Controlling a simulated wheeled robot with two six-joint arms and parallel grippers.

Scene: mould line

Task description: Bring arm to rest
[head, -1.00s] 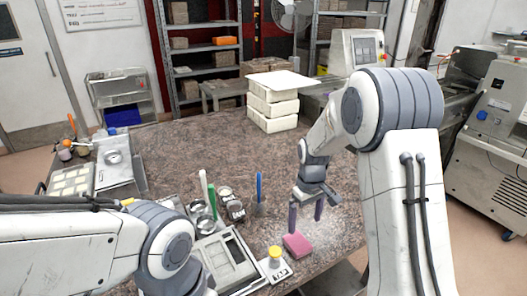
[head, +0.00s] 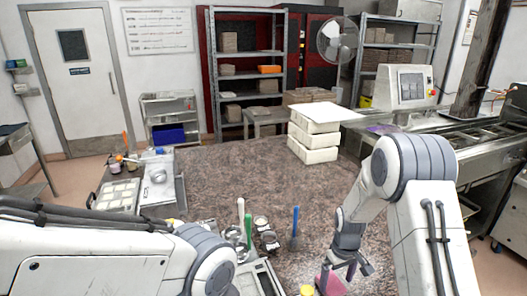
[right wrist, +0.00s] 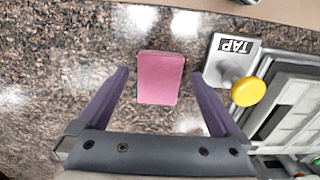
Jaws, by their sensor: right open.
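My right gripper (head: 338,274) hangs fingers-down over the near right part of the speckled table (head: 220,180). It is open, with nothing between its fingers. It also shows in the right wrist view (right wrist: 158,108), its two dark fingers spread wide. A pink block (right wrist: 161,78) lies on the table beyond and between the fingertips in that view, apart from them. In the head view the pink block (head: 331,285) is partly hidden by the gripper. My left arm comes in from the left, and its gripper is out of frame.
A yellow-knobbed TAP stand (right wrist: 240,85) and a grey frame (right wrist: 288,120) are close beside the gripper. A blue-handled tool (head: 295,225) and small metal cups (head: 262,223) stand left of it. White blocks (head: 313,140) are stacked at the back. The table's middle is clear.

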